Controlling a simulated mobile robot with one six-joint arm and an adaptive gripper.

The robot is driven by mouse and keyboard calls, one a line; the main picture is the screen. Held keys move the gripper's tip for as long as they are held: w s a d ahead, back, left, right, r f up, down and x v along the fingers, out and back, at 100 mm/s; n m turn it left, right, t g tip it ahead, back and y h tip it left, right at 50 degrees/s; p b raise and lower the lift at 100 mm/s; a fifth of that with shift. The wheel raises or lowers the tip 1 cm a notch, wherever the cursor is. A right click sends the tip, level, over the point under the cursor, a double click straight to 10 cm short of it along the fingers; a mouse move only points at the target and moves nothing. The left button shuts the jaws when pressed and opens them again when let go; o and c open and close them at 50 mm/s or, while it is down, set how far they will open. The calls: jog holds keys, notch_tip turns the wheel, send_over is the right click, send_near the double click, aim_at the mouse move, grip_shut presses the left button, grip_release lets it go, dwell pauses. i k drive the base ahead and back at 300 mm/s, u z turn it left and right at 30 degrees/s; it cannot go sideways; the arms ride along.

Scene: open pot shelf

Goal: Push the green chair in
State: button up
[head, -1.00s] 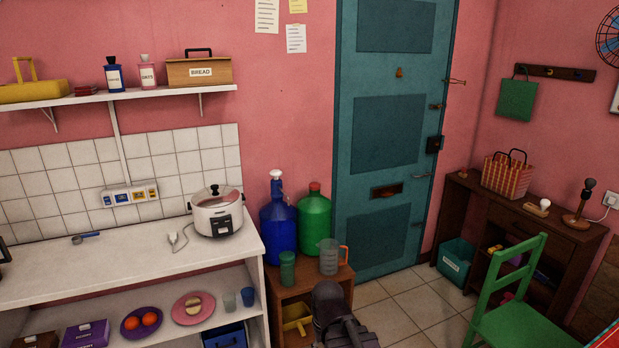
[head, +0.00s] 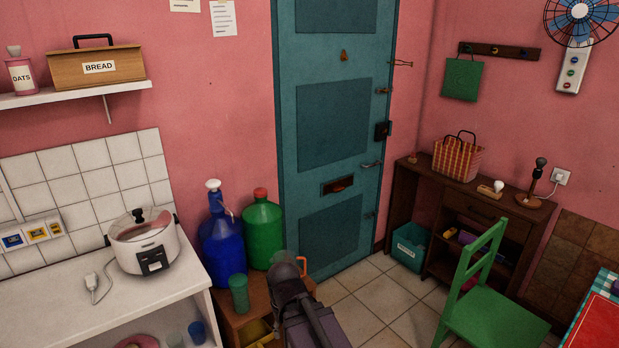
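The green chair (head: 492,318) stands at the lower right in the head view, on the tiled floor. Its slatted back (head: 478,270) is on the left and its seat reaches right, towards a table (head: 603,322) with a red top and checked edge. A gap of floor shows between the seat and the table. The chair's legs are mostly cut off by the frame. My dark arm rises from the bottom centre, well left of the chair and apart from it. I cannot make out my gripper's fingers.
A dark wooden desk (head: 489,207) with a striped basket (head: 457,160) stands behind the chair. A teal bin (head: 409,246) sits beside it. A small wooden stand with blue (head: 222,245) and green (head: 262,235) bottles is near my arm. Tiled floor (head: 385,300) between arm and chair is clear.

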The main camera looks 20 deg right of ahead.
aim_at(485, 319)
jog(key=z, duration=0.2)
jog(key=i, duration=0.8)
jog(key=z, duration=0.65)
jog(key=i, duration=0.6)
jog(key=z, duration=1.1)
jog(key=i, duration=1.1)
jog(key=z, duration=0.6)
jog(key=k, duration=0.7)
jog(key=u, duration=0.4)
